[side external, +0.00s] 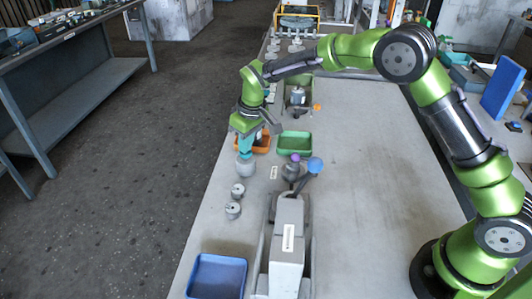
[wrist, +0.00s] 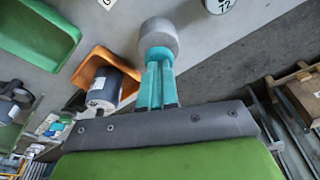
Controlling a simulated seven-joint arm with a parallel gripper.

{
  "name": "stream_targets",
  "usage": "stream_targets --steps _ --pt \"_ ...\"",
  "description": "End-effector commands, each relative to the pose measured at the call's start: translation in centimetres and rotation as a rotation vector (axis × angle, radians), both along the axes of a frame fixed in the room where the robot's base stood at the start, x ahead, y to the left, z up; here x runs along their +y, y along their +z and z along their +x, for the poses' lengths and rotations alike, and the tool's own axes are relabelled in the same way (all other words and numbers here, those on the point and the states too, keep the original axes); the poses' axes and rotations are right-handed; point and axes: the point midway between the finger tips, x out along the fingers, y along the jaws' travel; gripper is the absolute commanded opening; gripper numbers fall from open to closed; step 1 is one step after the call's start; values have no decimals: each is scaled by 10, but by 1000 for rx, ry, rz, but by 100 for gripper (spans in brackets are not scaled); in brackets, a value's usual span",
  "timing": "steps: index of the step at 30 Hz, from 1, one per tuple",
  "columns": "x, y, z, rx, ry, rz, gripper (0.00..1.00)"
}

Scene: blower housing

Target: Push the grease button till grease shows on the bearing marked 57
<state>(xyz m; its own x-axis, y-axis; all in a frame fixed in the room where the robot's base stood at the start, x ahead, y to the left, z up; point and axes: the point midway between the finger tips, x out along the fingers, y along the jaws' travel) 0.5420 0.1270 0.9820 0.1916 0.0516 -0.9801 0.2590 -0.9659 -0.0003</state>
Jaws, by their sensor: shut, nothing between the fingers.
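My gripper (side external: 245,153) is shut, its teal fingers pointing down at a smooth grey round piece (side external: 245,170). In the wrist view the closed fingertips (wrist: 158,58) meet or overlap the grey piece (wrist: 158,33); I cannot tell whether they press it. No grease button is labelled in either view. Two small grey round parts, one farther (side external: 238,190) and one nearer (side external: 233,211), stand in front of the grey piece. The wrist view shows a round part marked 72 (wrist: 222,4), cut by the top edge. No number 57 is legible, and I see no grease.
An orange tray (wrist: 90,63) holding a dark cylinder (wrist: 105,87) is close beside my gripper. A green tray (side external: 294,145) lies to its right. Levers with a purple knob (side external: 295,158) and a blue knob (side external: 315,165) rise nearby. A blue tray (side external: 217,277) stands at the front.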

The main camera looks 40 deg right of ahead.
Motion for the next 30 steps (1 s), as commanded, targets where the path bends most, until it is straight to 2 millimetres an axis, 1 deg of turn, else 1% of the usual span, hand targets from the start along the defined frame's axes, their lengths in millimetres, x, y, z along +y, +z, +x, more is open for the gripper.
stream_targets --steps 9,16,24,30 --pt "0 -13 0 1 -1 0 0" --pt "0 -11 0 1 -1 0 0" --pt "0 1 0 2 0 -1 0" --pt "0 2 0 1 0 -1 0"
